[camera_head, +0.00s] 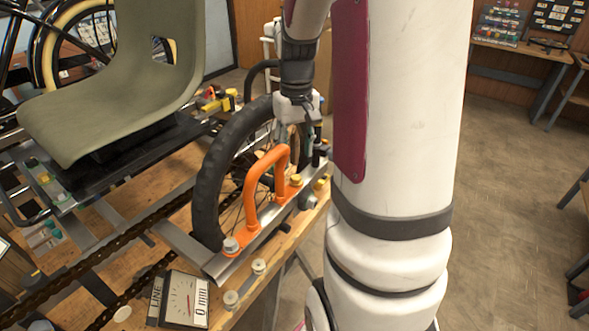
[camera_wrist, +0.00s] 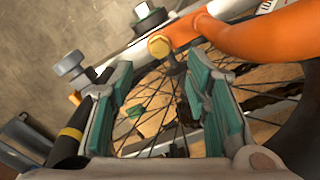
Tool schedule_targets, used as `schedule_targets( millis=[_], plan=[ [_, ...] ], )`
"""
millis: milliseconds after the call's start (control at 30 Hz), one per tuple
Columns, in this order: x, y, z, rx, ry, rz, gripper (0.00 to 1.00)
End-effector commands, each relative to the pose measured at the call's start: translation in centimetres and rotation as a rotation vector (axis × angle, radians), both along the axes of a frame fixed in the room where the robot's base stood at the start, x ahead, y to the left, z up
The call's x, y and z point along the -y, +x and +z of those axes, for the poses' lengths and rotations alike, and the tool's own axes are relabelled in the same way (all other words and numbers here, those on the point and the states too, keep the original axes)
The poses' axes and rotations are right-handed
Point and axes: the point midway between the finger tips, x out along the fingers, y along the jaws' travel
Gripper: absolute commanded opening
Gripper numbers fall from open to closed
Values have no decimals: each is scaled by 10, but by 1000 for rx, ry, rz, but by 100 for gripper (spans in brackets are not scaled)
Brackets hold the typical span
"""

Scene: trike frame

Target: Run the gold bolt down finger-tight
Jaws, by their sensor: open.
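The gold bolt (camera_head: 296,180) sits at the far foot of the orange handle (camera_head: 258,190), on the metal rail (camera_head: 262,225) beside the wheel. In the wrist view the gold bolt's hex head (camera_wrist: 159,46) shows just beyond the fingertips, near the orange handle's end (camera_wrist: 185,30). Its shank shows below the head, but how far it is seated cannot be told. My gripper (camera_wrist: 158,85) is open, with its teal-padded fingers apart and nothing between them. In the head view my gripper (camera_head: 308,135) is above the bolt and partly hidden behind the wrist.
A black tyre (camera_head: 207,190) stands close beside the handle. A silver bolt (camera_head: 231,245) is at the handle's near foot. A grey knob (camera_wrist: 72,65) is left of my fingers. A dial gauge (camera_head: 185,300) lies on the wooden bench.

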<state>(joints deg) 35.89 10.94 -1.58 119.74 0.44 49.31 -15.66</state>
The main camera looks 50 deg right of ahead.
Motion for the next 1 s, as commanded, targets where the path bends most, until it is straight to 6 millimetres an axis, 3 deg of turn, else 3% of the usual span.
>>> schedule_targets(
  millis=[200,400,833,867,1000],
  plan=[
    [-1,-2,-39,-4,4,0,43],
    [-1,-1,-63,-2,2,1,43],
    [-1,0,-72,0,0,1,43],
    [-1,0,-72,0,0,1,41],
    [-1,0,-71,0,0,1,9]
  ],
)
